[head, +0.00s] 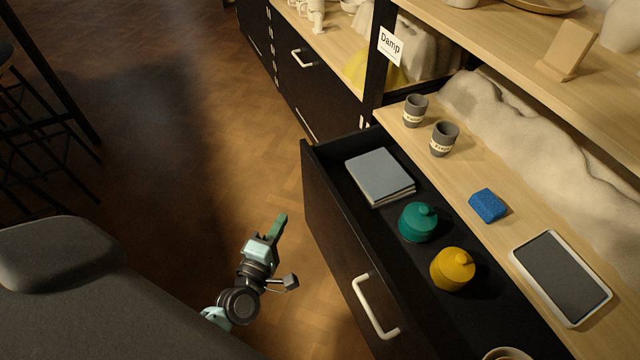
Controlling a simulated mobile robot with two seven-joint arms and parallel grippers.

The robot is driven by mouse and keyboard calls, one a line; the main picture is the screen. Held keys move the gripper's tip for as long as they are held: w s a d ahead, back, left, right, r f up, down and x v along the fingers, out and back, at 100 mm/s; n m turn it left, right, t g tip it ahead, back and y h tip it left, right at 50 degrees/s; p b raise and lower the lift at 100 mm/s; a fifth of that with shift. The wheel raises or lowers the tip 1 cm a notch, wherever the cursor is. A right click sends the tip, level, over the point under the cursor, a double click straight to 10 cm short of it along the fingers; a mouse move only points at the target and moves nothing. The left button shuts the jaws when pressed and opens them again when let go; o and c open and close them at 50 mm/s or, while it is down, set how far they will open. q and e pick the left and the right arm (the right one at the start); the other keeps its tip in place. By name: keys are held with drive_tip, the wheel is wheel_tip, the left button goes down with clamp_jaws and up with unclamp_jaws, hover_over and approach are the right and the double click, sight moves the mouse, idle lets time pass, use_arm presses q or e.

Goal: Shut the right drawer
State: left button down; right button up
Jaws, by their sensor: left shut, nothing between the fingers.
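The right drawer (337,232) is pulled open, with a dark front and a white bar handle (374,308) facing left. My left gripper (280,227) is shut and empty, over the floor to the left of the drawer front, apart from the handle. My right gripper is out of view.
The wooden counter (464,184) beyond the drawer holds two grey cups (444,138), a blue sponge (488,205) and a tablet (561,277). Another dark cabinet (300,85) stands farther back. Black stools (45,130) stand at left. The floor between is clear.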

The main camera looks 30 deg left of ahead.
sight(319, 174)
use_arm(q)
drive_tip(key=shift+w+r, duration=0.1)
drive_tip(key=shift+w, duration=0.1)
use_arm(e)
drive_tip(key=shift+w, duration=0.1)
